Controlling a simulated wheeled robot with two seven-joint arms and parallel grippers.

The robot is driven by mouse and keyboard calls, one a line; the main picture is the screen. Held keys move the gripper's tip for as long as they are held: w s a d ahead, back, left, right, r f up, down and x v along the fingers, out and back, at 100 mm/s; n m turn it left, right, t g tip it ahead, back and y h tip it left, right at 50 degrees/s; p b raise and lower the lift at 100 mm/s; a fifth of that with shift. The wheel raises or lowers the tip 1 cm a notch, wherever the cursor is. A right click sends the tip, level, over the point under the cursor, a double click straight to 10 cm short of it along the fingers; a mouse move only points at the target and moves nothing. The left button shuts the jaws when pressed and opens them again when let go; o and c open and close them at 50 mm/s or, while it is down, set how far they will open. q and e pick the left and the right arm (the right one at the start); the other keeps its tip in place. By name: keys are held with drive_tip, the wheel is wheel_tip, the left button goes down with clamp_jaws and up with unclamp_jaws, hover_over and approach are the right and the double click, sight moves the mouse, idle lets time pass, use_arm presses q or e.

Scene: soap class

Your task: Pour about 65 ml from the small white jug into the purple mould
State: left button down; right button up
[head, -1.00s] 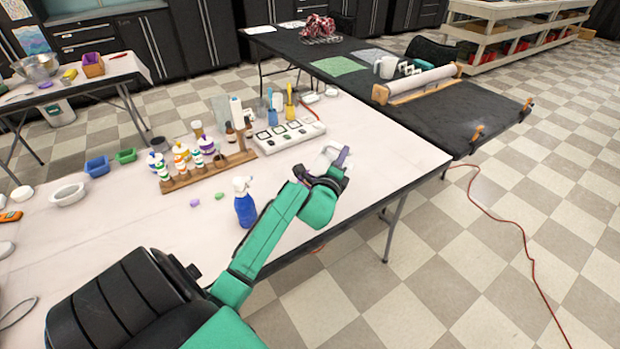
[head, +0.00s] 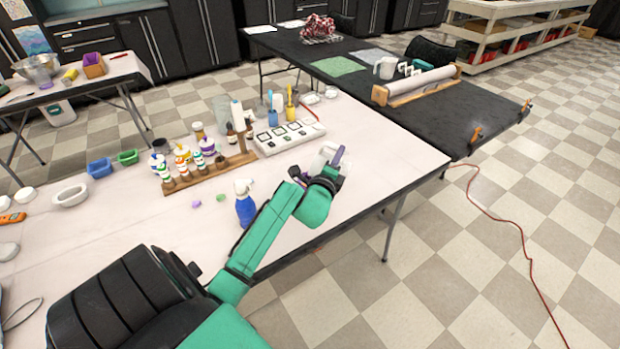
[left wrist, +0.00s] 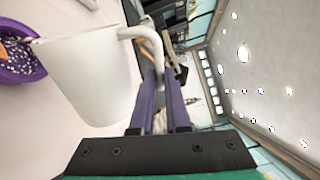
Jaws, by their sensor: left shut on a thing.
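The small white jug (left wrist: 85,70) fills the left part of the left wrist view. My left gripper (left wrist: 165,95) has its purple fingers shut on the jug's handle. The purple mould (left wrist: 22,72) shows at the left edge of that view, close by the jug and partly hidden by it; pale specks show inside it. In the head view my left gripper (head: 336,166) is over the right end of the pale table, with a bit of the jug (head: 327,151) showing beyond it. The mould cannot be made out there. The jug's contents and any stream are not clear. My right gripper is out of view.
A blue spray bottle (head: 245,208) stands left of my forearm. A wooden rack (head: 207,173) of small bottles and a white tray (head: 290,137) with dark squares stand farther back. A dark table (head: 440,115) adjoins behind. The pale table's right end (head: 400,160) is clear.

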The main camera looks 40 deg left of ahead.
sight(341, 171)
use_arm(q)
drive_tip(key=shift+s+a+r+n+p, duration=0.1)
drive_tip(key=shift+a+r+n+p, duration=0.25)
drive_tip(key=shift+p, duration=0.4)
drive_tip(key=shift+m, duration=0.75)
drive_tip(key=f+b, duration=0.1)
drive_tip(key=b, duration=0.1)
drive_tip(key=d+f+b, duration=0.1)
drive_tip(key=b, duration=0.1)
drive_tip(key=d+f+b, duration=0.1)
drive_tip(key=b, duration=0.1)
drive_tip(key=shift+w+f, duration=0.25)
drive_tip(key=shift+f, duration=0.1)
drive_tip(key=d+m+p, duration=0.1)
drive_tip(key=w+d+m, duration=0.1)
drive_tip(key=m, duration=0.1)
drive_tip(key=shift+d+p, duration=0.15)
drive_tip(key=shift+p, duration=0.2)
drive_tip(key=shift+s, duration=0.1)
